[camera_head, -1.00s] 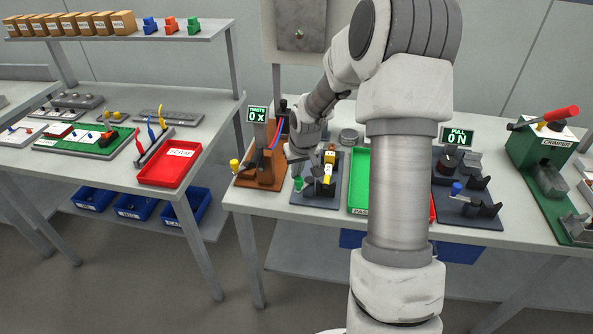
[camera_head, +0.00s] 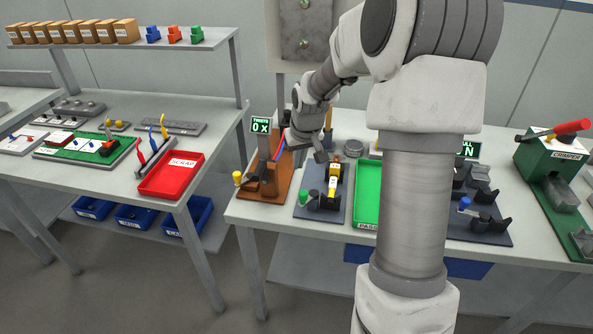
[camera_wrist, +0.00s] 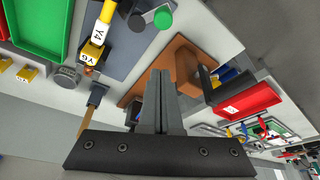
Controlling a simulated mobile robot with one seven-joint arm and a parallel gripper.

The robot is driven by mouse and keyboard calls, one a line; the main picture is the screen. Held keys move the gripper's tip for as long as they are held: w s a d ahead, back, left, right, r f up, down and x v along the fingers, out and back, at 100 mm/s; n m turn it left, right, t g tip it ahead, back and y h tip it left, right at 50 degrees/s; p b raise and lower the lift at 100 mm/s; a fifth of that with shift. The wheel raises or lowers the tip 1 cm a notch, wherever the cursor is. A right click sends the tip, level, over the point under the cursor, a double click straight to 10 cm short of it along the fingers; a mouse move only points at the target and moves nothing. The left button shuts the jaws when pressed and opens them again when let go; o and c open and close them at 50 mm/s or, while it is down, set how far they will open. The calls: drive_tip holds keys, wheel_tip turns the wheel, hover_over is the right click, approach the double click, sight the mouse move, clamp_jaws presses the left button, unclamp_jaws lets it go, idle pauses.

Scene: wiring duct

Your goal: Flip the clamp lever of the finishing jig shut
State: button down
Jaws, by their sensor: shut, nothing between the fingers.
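The finishing jig seems to be the dark grey plate (camera_head: 322,215) with a green-knobbed lever. Its green knob (camera_head: 304,198) is at the plate's left side, beside a dark round part; it also shows at the top of the wrist view (camera_wrist: 162,18). I cannot tell whether the lever is open or shut. A yellow labelled piece (camera_head: 333,182) lies along the plate; the wrist view shows it too (camera_wrist: 93,48). My gripper (camera_head: 321,154) is above and behind the plate, apart from the knob. Its fingers (camera_wrist: 161,73) are together and empty.
A brown stand (camera_head: 262,192) with a yellow knob is left of the plate. A green tray (camera_head: 367,195) is close on its right. A grey jig with a blue knob (camera_head: 465,204) stands further right. A red scrap tray (camera_head: 171,178) is on the left table.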

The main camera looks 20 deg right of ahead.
drive_tip(key=shift+v, duration=1.45)
